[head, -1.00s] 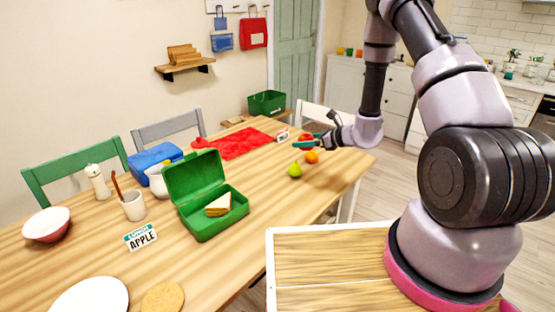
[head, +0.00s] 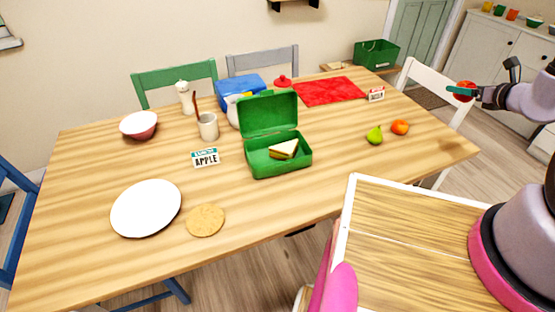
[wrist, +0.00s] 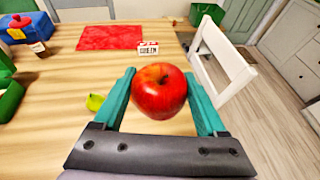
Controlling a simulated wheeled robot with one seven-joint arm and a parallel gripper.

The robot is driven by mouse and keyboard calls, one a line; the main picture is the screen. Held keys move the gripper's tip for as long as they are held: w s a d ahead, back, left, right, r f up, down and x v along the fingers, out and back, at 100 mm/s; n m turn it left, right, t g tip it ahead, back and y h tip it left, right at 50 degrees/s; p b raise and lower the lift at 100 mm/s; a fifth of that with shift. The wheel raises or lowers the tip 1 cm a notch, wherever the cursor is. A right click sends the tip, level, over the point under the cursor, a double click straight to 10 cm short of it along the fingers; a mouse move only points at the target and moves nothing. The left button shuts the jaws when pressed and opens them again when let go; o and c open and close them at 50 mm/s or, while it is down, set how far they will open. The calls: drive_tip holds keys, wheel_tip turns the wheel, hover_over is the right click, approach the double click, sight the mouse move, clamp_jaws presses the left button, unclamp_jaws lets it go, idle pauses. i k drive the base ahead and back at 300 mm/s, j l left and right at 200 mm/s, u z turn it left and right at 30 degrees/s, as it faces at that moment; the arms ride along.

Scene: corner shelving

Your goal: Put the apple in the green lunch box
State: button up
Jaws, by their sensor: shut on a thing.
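A red apple (wrist: 159,90) is held between the two teal fingers of my gripper (wrist: 160,95) in the wrist view. In the head view my gripper (head: 463,92) is at the far right with the apple (head: 466,88), above the table's right end near the white chair. The green lunch box (head: 280,158) stands with its lid open near the middle of the table, well left of my gripper. A sandwich (head: 284,149) lies inside it, toward the right.
A pear (head: 375,135) and an orange (head: 400,127) lie between the lunch box and my gripper. An "APPLE" card (head: 205,157) stands left of the box. A blue lunch box (head: 240,89), mug (head: 208,126) and white plate (head: 146,208) are also on the table.

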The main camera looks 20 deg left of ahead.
sight(261, 162)
drive_tip(key=u, duration=1.95)
